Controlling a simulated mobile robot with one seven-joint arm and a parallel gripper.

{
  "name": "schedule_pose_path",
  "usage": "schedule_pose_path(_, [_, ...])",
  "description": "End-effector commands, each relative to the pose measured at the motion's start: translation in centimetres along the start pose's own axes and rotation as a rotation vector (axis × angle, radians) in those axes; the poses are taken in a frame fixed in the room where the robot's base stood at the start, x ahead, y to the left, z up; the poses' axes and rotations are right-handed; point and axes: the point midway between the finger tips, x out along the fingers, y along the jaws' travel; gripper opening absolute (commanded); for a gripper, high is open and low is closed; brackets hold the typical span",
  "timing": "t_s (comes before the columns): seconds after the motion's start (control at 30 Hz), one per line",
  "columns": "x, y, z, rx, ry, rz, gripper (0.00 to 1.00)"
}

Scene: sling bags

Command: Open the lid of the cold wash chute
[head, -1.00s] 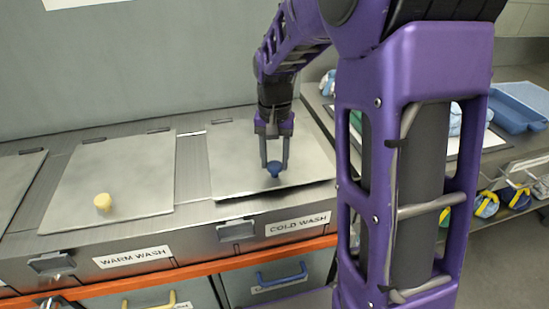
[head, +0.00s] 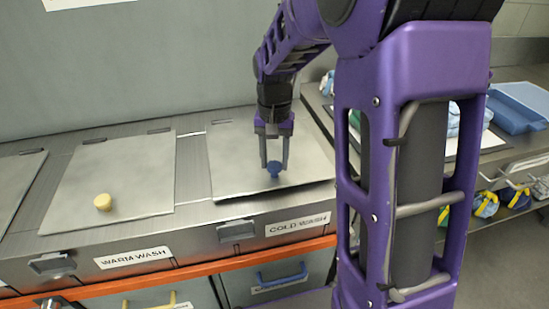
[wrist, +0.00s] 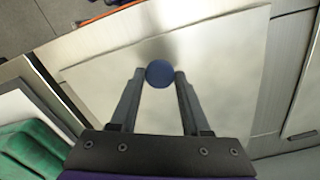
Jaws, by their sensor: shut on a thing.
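The cold wash lid (head: 235,165) is a flat metal plate above the "COLD WASH" label (head: 297,224). Its front edge sits slightly raised, with a dark gap beneath it at the right. A blue knob (head: 274,171) stands on the lid. My gripper (head: 274,166) points down and is shut on the knob, one finger on each side. In the wrist view the round blue knob (wrist: 160,74) sits between the fingertips, with the lid (wrist: 225,75) spread out around it.
The warm wash lid (head: 115,175) with a yellow knob (head: 102,202) lies flat at the left. A blue tray (head: 517,108) and several bagged items are on the right. An orange rail (head: 190,273) runs along the counter front above drawers.

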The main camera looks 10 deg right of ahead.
Motion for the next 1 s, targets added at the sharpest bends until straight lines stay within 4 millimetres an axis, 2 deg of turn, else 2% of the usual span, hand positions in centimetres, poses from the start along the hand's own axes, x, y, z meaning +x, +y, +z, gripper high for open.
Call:
schedule_pose_path(0.47, [-1.3,-0.2,-0.3,-0.001,-0.025,0.01,0.0])
schedule_pose_path(0.77, [-4.7,-0.5,-1.2,-0.001,-0.117,0.049,0.0])
schedule_pose_path(1.0, [-7.7,-1.1,-2.7,-0.001,-0.232,0.097,0.0])
